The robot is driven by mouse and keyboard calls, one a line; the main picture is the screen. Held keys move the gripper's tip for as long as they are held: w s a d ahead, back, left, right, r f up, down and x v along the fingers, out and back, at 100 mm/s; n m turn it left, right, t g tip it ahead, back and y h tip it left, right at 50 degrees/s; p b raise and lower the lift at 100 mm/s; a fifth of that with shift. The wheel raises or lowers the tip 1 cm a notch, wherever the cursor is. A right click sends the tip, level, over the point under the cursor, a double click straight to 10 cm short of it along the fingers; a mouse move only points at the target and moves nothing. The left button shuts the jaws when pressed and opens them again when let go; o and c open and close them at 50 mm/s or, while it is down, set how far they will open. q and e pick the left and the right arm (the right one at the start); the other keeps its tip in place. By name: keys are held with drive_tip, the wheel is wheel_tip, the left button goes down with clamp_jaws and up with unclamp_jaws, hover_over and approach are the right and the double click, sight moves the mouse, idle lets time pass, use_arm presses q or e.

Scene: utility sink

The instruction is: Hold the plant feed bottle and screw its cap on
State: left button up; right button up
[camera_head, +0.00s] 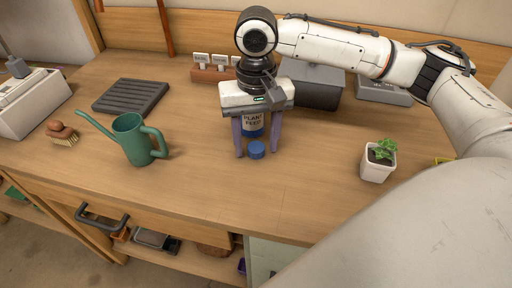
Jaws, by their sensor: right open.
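The plant feed bottle (252,121) stands upright on the wooden counter, with its "PLANT FEED" label facing me. Its top is hidden behind my right gripper. A small round blue cap (256,150) lies on the counter just in front of the bottle, apart from it. My right gripper (257,152) points down with its two purple fingers open. In the picture the fingers stand to either side of the cap, with gaps between them and it. My left gripper is not in view.
A green watering can (133,139) and a brush (62,133) stand to the left, near a dark slatted tray (130,96). A potted plant (379,160) is on the right. A grey box (314,87) is behind. The counter in front of the cap is clear.

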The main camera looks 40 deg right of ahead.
sight(256, 147)
drive_tip(key=c, duration=1.1)
wheel_tip(256, 147, up, 10)
drive_tip(key=p, duration=0.1)
